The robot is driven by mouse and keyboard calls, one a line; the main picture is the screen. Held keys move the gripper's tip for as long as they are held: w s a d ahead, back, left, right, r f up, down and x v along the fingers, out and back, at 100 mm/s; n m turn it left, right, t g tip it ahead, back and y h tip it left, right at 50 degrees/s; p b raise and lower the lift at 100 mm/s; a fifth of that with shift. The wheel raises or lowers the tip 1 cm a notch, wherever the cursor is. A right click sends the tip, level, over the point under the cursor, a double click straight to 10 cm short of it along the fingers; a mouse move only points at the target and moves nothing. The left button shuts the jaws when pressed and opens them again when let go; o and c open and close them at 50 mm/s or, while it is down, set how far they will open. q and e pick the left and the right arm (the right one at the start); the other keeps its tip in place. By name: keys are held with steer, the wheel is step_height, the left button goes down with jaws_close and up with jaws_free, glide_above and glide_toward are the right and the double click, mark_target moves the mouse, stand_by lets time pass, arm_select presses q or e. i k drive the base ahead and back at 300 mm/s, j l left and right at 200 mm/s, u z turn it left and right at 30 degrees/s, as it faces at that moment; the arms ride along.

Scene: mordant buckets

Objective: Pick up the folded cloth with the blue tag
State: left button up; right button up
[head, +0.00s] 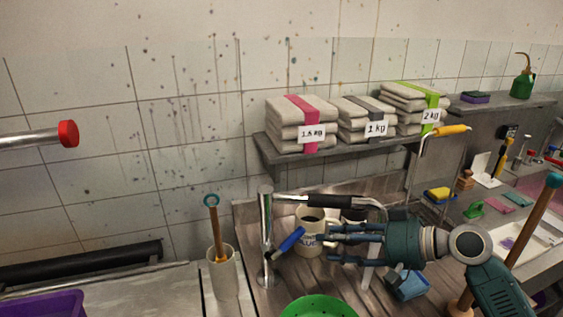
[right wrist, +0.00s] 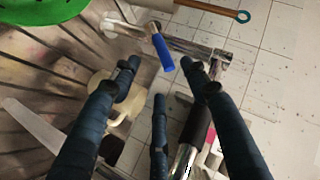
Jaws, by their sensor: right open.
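Three stacks of folded grey-beige cloth lie on the wall shelf in the head view. The left stack (head: 301,124) has a pink band and a 1.5 kg label. The middle stack (head: 365,120) has a dark grey band and a 1 kg label. The right stack (head: 414,107) has a green band and a 2 kg label. I see no blue tag on any of them. My right gripper (head: 326,243) is open and empty, below the shelf and in front of a cream mug (head: 308,246). Its spread fingers also show in the right wrist view (right wrist: 160,78). My left gripper is out of view.
A metal tap (head: 265,235) with a blue lever (head: 290,241) stands just left of my right gripper. A green colander (head: 318,308) is at the front. A wire rack with a yellow handle (head: 451,130) stands right of the stacks.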

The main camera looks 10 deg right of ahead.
mark_target(416, 284)
steer(key=k+l, duration=0.15)
steer(key=k, duration=0.35)
steer(key=k+l, duration=0.15)
steer(key=k, duration=0.3)
